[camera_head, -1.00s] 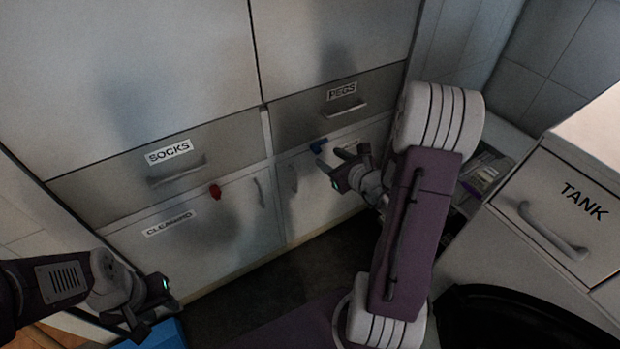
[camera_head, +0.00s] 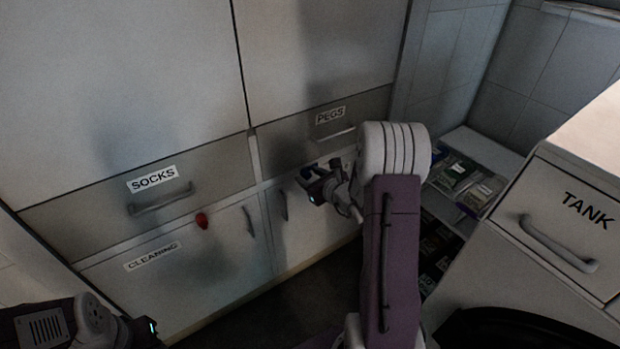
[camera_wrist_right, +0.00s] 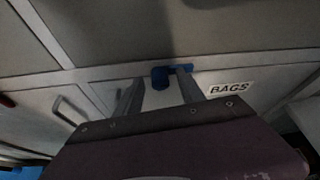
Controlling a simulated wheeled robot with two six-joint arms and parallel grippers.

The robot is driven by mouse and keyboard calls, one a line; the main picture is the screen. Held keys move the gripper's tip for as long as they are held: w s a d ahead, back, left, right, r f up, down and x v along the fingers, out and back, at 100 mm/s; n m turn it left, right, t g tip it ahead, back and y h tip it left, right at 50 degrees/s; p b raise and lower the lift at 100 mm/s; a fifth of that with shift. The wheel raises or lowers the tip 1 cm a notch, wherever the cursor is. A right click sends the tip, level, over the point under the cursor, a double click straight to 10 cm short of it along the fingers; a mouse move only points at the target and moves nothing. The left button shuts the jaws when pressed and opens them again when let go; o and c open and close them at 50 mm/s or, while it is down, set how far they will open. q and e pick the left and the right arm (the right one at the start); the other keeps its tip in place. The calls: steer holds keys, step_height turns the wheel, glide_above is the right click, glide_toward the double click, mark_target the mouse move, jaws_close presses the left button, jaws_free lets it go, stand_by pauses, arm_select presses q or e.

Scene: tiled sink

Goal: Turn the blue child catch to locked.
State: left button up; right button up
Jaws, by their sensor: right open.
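The blue child catch (camera_wrist_right: 160,79) is on the strip at the top of the cupboard door labelled BAGS, with a short blue arm reaching right. In the wrist view it sits between the fingertips of my open right gripper (camera_wrist_right: 162,92); I cannot tell whether they touch it. In the head view my right gripper (camera_head: 318,180) is at the top of that door and covers much of the catch. My left gripper (camera_head: 145,332) is at the lower left, away from the catch, its fingers too dark to read.
A red catch (camera_head: 202,220) is above the CLEANING door (camera_head: 180,285). The SOCKS drawer (camera_head: 90,222) and PEGS drawer (camera_head: 285,140) are shut. On the right, an open shelf of packets (camera_head: 465,185) stands beside the TANK drawer (camera_head: 570,220).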

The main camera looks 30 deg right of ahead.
jaws_close()
steer(key=m+y+p, duration=0.1)
steer(key=p, duration=0.1)
steer(key=m+y+p, duration=0.1)
steer(key=shift+d+r+m+p, duration=0.2)
steer(key=shift+d+m+p, duration=0.05)
steer(key=shift+m+p, duration=0.15)
steer(key=m+y+p, duration=0.1)
steer(key=m+p, duration=0.1)
steer(key=m+y+p, duration=0.1)
steer(key=p, duration=0.1)
steer(key=shift+d+f+m+y, duration=0.15)
steer(key=shift+m+y, duration=0.15)
steer(key=shift+m, duration=0.1)
steer(key=m, duration=0.1)
steer(key=m+y+p, duration=0.1)
steer(key=shift+d+f+m+t+y, duration=0.1)
steer(key=shift+f+m+t+y, duration=0.15)
steer(key=shift+m+t+y, duration=0.05)
steer(key=shift+f+m+t+y+p, duration=0.1)
steer(key=shift+m+t+y+p, duration=0.25)
steer(key=shift+m, duration=0.55)
steer(key=shift+f+m+t+y, duration=0.1)
steer(key=shift+m+t+y, duration=0.2)
steer(key=shift+m, duration=0.7)
